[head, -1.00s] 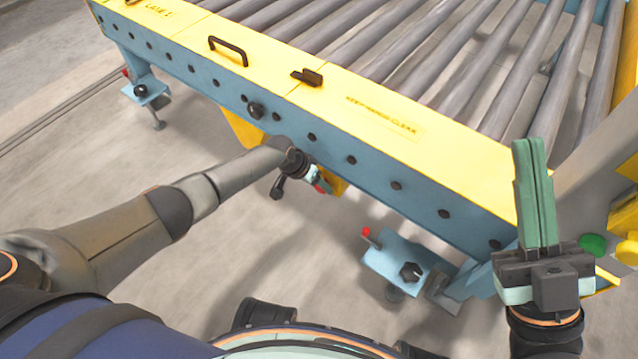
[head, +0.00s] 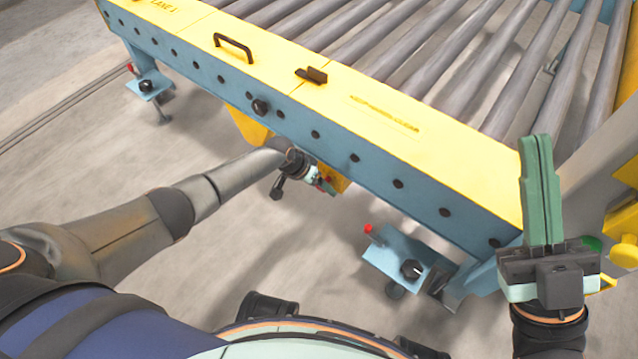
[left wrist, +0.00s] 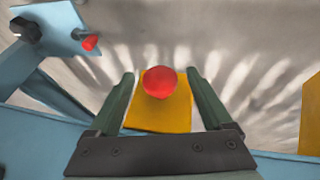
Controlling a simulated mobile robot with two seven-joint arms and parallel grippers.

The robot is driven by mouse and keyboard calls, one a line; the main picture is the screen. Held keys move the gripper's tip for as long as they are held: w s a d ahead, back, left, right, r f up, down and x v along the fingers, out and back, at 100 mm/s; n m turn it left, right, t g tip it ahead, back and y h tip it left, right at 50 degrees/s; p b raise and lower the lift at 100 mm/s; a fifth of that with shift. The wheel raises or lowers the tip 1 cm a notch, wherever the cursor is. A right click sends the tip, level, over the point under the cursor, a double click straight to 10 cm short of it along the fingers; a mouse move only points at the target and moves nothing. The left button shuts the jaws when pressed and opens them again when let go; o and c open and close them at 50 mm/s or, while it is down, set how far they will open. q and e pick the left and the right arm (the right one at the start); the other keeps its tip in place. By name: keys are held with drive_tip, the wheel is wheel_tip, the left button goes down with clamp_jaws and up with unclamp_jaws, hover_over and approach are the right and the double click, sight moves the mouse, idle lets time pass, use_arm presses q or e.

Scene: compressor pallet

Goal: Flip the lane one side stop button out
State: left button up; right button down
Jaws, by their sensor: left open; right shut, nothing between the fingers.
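A round red button (left wrist: 159,82) sits on a yellow plate (left wrist: 160,116) in the left wrist view. The plate hangs under the blue side rail of the conveyor and also shows in the head view (head: 335,177). My left gripper (left wrist: 164,84) is open, with one finger on each side of the button and a visible gap on both sides. In the head view my left gripper (head: 324,184) is small beside the plate and partly hides the button. My right gripper (head: 538,142) is shut and empty, pointing up at the right.
The conveyor's yellow top panel (head: 300,90), marked LANE 1, carries a black handle (head: 233,47). Grey rollers lie behind it. A blue foot bracket (head: 395,255) with a red-tipped pin and a black knob stands right of my left gripper. Open floor lies in front of the rail.

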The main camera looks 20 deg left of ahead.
use_arm(q)
drive_tip(key=p+v, duration=0.8)
drive_tip(key=v, duration=0.4)
drive_tip(key=shift+r+p, duration=0.25)
drive_tip(key=shift+p, duration=0.05)
use_arm(e)
wheel_tip(320, 180, up, 10)
drive_tip(key=d+t, duration=0.1)
drive_tip(key=shift+s+f, duration=0.15)
drive_tip(key=shift+f, duration=0.1)
use_arm(q)
drive_tip(key=shift+s+a, duration=0.1)
use_arm(e)
drive_tip(key=shift+f, duration=0.1)
